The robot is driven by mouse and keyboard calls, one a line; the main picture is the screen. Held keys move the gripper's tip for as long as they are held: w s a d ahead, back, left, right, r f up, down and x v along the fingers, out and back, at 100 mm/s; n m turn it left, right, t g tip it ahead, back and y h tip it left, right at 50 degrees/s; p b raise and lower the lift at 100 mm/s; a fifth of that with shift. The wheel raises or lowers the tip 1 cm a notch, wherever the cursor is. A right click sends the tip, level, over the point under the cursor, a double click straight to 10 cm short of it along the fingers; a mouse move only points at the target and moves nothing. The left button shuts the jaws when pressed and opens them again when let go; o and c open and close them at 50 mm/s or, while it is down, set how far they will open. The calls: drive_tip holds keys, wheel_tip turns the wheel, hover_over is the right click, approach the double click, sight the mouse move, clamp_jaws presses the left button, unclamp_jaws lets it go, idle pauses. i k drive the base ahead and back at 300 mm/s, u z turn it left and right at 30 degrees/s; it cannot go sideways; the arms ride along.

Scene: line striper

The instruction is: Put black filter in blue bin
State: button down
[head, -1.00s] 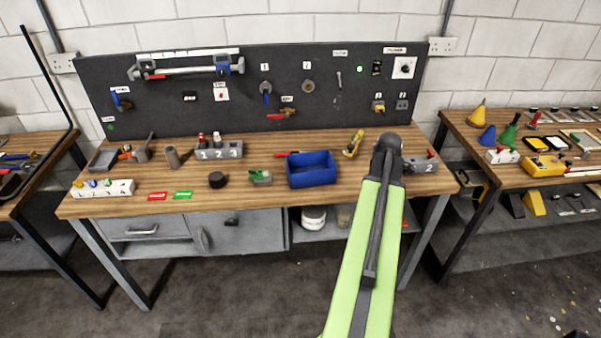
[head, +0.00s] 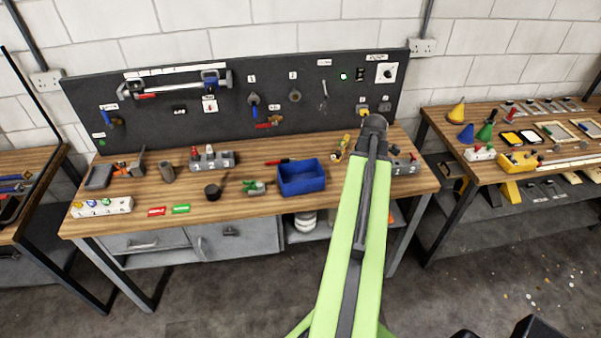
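A short black cylinder (head: 212,191), which looks like the black filter, stands on the wooden workbench (head: 330,196) left of the middle. The open-topped blue bin (head: 302,189) stands on the same bench to its right, near the front edge. A small green item (head: 254,187) lies between them. My green arm reaches up from the bottom of the head view, and its dark end covers part of the bench right of the bin. My gripper's fingers cannot be made out.
A grey numbered block (head: 212,164) and a brownish cylinder (head: 167,172) stand behind the filter. Red and green labels (head: 181,208) lie to its left. A yellow tool (head: 342,148) lies behind the bin. A dark pegboard (head: 130,85) backs the bench. Open floor lies in front.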

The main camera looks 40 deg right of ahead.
sight(303, 189)
drive_tip(key=i, duration=0.85)
drive_tip(key=u, duration=0.05)
